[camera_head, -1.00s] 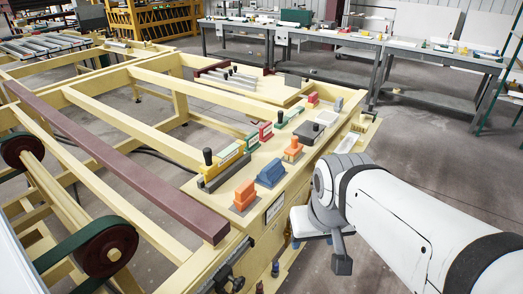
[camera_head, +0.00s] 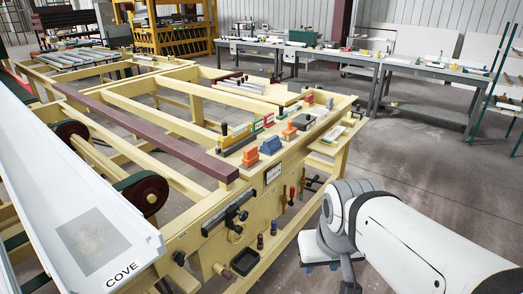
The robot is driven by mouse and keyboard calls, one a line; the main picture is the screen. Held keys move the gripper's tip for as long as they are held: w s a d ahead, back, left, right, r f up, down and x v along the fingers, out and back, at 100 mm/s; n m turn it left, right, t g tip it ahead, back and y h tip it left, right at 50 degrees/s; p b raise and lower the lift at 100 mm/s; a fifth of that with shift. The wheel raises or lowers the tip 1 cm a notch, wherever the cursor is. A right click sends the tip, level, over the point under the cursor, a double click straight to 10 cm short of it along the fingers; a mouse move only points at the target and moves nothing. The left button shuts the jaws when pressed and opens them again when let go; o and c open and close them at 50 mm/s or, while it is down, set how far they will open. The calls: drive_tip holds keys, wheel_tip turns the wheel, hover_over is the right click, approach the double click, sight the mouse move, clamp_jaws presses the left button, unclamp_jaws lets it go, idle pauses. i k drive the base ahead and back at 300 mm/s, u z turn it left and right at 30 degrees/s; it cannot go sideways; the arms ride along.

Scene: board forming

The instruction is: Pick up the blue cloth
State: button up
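I cannot make out a blue cloth for certain in the head view. A blue block-like piece (camera_head: 270,146) sits on the near end of the yellow frame's top, among orange and green pieces, and looks rigid. My gripper (camera_head: 322,262) is at the lower right, in front of the frame and over the floor, pointing down. Small blue patches show at its lower edge; I cannot tell whether they belong to the gripper or to something in it. Its fingers are mostly hidden, so open or shut does not show.
A long yellow frame (camera_head: 170,132) with a dark red beam runs across the left. A white panel marked COVE (camera_head: 110,240) lies at the lower left. Hand tools (camera_head: 291,194) hang on the frame's front. Grey workbenches (camera_head: 430,78) stand at the back. Floor is clear at the right.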

sight(270, 145)
drive_tip(key=z, duration=0.8)
drive_tip(key=i, duration=1.95)
drive_tip(key=u, duration=0.85)
drive_tip(key=i, duration=0.6)
drive_tip(key=u, duration=0.4)
